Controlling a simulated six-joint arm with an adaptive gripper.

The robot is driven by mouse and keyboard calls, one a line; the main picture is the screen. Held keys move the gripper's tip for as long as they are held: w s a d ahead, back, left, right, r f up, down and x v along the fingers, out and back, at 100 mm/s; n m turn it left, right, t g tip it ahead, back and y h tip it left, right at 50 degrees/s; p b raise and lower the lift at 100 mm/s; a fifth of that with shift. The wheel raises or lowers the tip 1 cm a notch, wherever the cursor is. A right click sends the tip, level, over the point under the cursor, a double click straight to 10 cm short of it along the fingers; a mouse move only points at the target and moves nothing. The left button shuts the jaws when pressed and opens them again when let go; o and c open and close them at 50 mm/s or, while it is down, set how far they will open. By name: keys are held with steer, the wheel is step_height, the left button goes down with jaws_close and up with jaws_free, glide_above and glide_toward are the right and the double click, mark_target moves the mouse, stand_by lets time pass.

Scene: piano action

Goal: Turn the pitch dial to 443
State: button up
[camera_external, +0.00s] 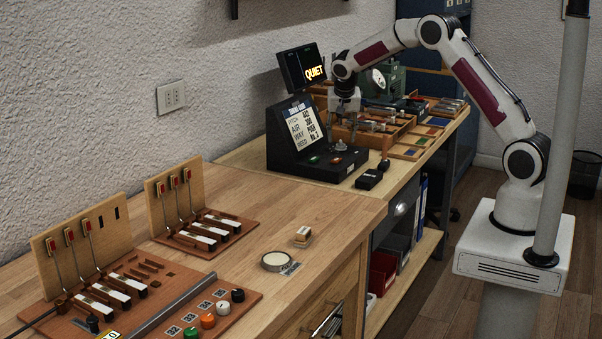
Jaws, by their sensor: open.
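The black tuning console (292,160) stands on the far bench, with a sloped lit screen (302,126) on its left. The screen lists several lines, the top one reading PITCH with a number that looks like 442, too small to be sure. On the console's deck is a small pale-topped dial (340,146), beside a red button and a green button. I cannot read a label by the dial. My gripper (343,124) points down above the console deck, open and apart from the dial. Nothing shows between its fingers.
A black display reading QUIET (313,72) rises behind the console. Wooden trays of parts (372,135) lie close to the right. A small black box (369,179) sits in front. The near bench holds key action models (200,215) and a round dish (277,262).

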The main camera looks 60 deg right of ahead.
steer(key=v, duration=0.9)
steer(key=shift+a+r+n, duration=0.1)
steer(key=shift+r+n, duration=0.05)
steer(key=shift+n, duration=0.15)
stand_by(0.4)
steer(key=s+a+f+n, duration=0.3)
steer(key=s+n, duration=0.1)
steer(key=s, duration=0.1)
steer(key=s+a+r+n+t+y, duration=0.1)
steer(key=s+a, duration=0.4)
steer(key=s, duration=0.6)
steer(key=s+a+r+n+t+y, duration=0.1)
steer(key=s+a+r+n, duration=0.3)
steer(key=s, duration=0.7)
steer(key=s+a+r+n+t+y, duration=0.1)
steer(key=s+a+r+n, duration=0.1)
steer(key=s+a+r, duration=0.4)
steer(key=shift+s+a+y, duration=0.4)
steer(key=shift+s+a, duration=0.8)
steer(key=shift+s, duration=1.7)
